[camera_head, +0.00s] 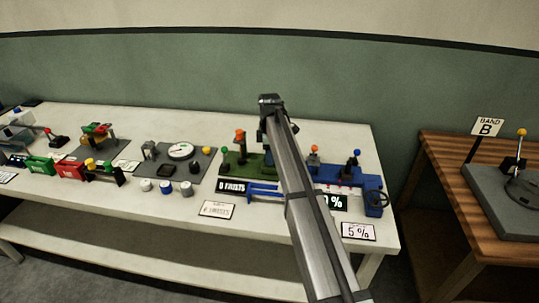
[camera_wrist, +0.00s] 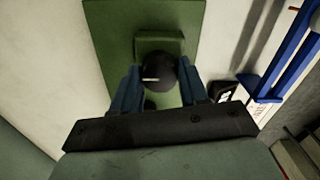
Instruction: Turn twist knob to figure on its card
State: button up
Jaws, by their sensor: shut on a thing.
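The twist knob (camera_wrist: 160,76) is round and black with a white pointer line, on a green base (camera_wrist: 110,25) in the wrist view. The pointer lies roughly level, towards the left. My gripper (camera_wrist: 158,80) is shut on the knob, one blue finger on each side. In the head view my arm hides the knob, and the green base (camera_head: 233,163) shows left of the arm. A black display (camera_head: 235,188) at its front appears to read "0 TWISTS". The white card (camera_head: 217,209) in front carries small print whose figure I cannot read surely.
A blue station (camera_head: 372,193) with a handwheel and a "5 %" card (camera_head: 358,231) stands to the right. A grey board with a dial (camera_head: 180,151) stands to the left. Orange and green-topped levers (camera_head: 240,142) rise beside my arm.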

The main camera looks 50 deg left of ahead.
jog(key=c, duration=0.5)
jog(key=shift+o, duration=0.2)
jog(key=shift+m, duration=0.3)
jog(key=m, duration=0.4)
jog(key=shift+m, duration=0.3)
jog(key=m, duration=1)
jog(key=shift+w+m, duration=0.1)
jog(key=shift+m, duration=0.3)
jog(key=m, duration=0.5)
jog(key=shift+m, duration=0.3)
